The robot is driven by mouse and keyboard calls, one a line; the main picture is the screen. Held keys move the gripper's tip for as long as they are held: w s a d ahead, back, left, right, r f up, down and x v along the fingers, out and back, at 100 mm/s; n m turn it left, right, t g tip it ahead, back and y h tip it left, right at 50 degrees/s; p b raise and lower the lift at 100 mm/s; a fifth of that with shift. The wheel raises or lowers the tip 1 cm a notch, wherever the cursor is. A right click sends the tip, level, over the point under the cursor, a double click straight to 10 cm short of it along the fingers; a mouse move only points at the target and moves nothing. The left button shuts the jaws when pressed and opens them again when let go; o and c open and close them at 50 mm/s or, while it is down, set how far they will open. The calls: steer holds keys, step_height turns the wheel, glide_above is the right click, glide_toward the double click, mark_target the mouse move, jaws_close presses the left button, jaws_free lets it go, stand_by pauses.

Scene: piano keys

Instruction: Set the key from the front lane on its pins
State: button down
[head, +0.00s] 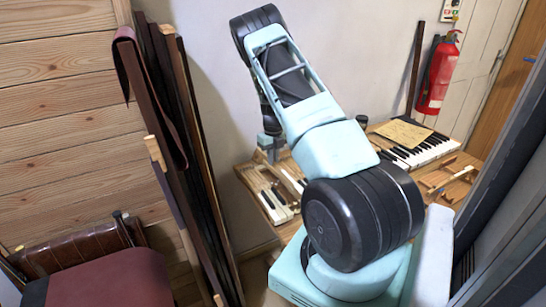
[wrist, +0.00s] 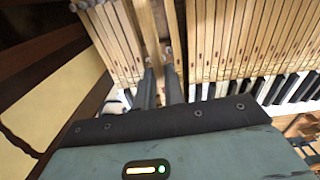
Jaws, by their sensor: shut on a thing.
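In the wrist view my gripper (wrist: 161,80) reaches into the row of keys, its two dark fingers close together and shut on a key. A long pale wooden key stick (wrist: 148,28) runs away from just beyond the fingertips, and a narrower wooden strip (wrist: 173,22) lies to its right. I cannot tell clearly which one is gripped, or whether it sits on pins. The pins and key front are hidden or too small. In the head view my gripper (head: 269,147) is low over the keys (head: 272,195) at the left of the bench.
More key sticks (wrist: 245,35) fill the right of the wrist view, with black keys (wrist: 275,88) nearer. In the head view a keyboard section (head: 428,148) carries a paper sheet (head: 404,133). Tall boards (head: 185,140) stand left of the bench; a wooden rack (head: 447,180) lies at right.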

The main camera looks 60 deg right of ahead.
steer(key=shift+f+b, duration=1.3)
steer(key=shift+f, duration=1.05)
steer(key=shift+f, duration=0.8)
stand_by(0.8)
steer(key=c, duration=1.8)
jaws_free()
steer(key=shift+r, duration=0.1)
steer(key=shift+r+p, duration=0.6)
steer(key=shift+r, duration=0.45)
steer(key=o, duration=0.5)
